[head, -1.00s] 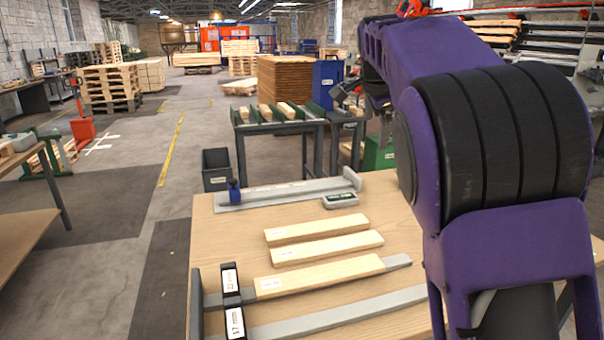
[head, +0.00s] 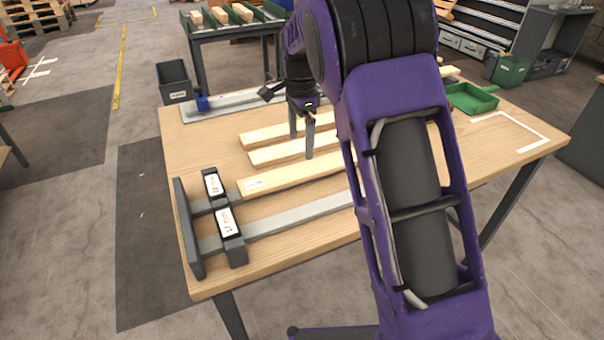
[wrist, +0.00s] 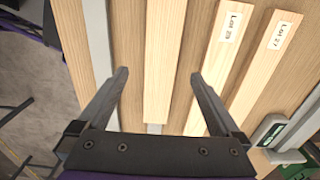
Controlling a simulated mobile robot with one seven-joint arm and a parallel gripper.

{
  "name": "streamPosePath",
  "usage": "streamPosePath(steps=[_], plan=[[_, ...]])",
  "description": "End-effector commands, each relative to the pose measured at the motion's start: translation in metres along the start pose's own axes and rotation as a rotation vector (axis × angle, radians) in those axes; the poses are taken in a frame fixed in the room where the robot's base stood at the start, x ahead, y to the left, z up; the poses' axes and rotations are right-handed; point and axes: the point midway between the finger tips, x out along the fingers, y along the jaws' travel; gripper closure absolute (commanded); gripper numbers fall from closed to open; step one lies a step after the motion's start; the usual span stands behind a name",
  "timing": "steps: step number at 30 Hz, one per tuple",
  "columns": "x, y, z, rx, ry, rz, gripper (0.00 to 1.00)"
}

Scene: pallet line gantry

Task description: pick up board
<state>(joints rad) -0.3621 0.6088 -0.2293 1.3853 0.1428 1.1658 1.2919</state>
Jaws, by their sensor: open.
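Three pale wooden boards lie side by side on the table. The front board (head: 265,182) lies along a grey strip that shows past its end in the wrist view. The middle board (head: 268,155) and the back board (head: 262,135) lie behind it. My gripper (head: 301,147) is open, pointing down over the boards. In the wrist view my gripper (wrist: 160,76) has its fingers either side of the front board (wrist: 164,55), with nothing held. The right finger overlaps the middle board (wrist: 212,65), labelled Lot 29. The back board (wrist: 258,65) reads Lot 27. Finger height above the boards is unclear.
Two black labelled blocks (head: 222,215) sit at the grey strips' left ends, beside a dark end plate (head: 188,228). A grey device (wrist: 275,131) lies near the back board. A green tray (head: 472,98) stands at the right. The table's right front (head: 480,150) is clear.

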Motion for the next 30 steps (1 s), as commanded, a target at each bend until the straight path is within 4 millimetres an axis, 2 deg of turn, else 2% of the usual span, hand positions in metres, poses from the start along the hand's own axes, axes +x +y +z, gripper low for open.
streamPosePath(steps=[1,3,13,21,29,30], plan=[[0.011,0.0,0.0,0.0,0.0,0.001,0.0],[0.022,0.0,0.0,0.0,0.0,0.001,0.0],[0.043,-0.001,-0.002,0.0,0.001,0.0,0.0],[0.082,-0.002,-0.007,0.001,0.002,0.0,0.0],[0.085,-0.003,-0.007,0.0,0.003,-0.003,0.0],[0.085,-0.003,-0.007,0.0,0.003,-0.003,0.05]])
